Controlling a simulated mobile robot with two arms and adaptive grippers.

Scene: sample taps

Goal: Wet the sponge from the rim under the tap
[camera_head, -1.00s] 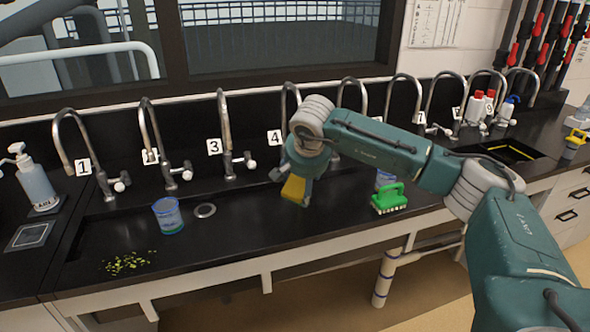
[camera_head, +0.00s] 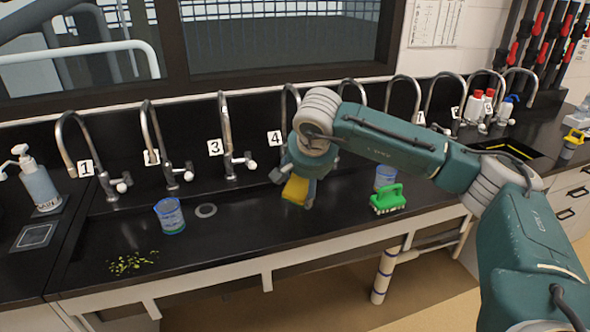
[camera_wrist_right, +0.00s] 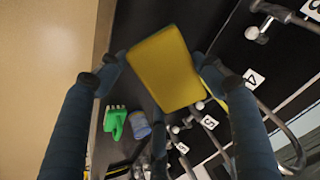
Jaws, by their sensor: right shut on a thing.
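A yellow sponge (camera_head: 295,190) is held by my right gripper (camera_head: 300,180) above the black trough, in front of the tap labelled 4 (camera_head: 291,100). In the right wrist view the sponge (camera_wrist_right: 165,68) sits between the two fingers of my right gripper (camera_wrist_right: 158,72), which is shut on it. The spout of tap 4 shows behind the gripper; its lower part is hidden by my arm. I cannot see any water running. My left gripper is not in view.
A green brush (camera_head: 387,198) and another beaker (camera_head: 385,177) are to the right. Green bits (camera_head: 132,263) lie front left. Taps line the back wall.

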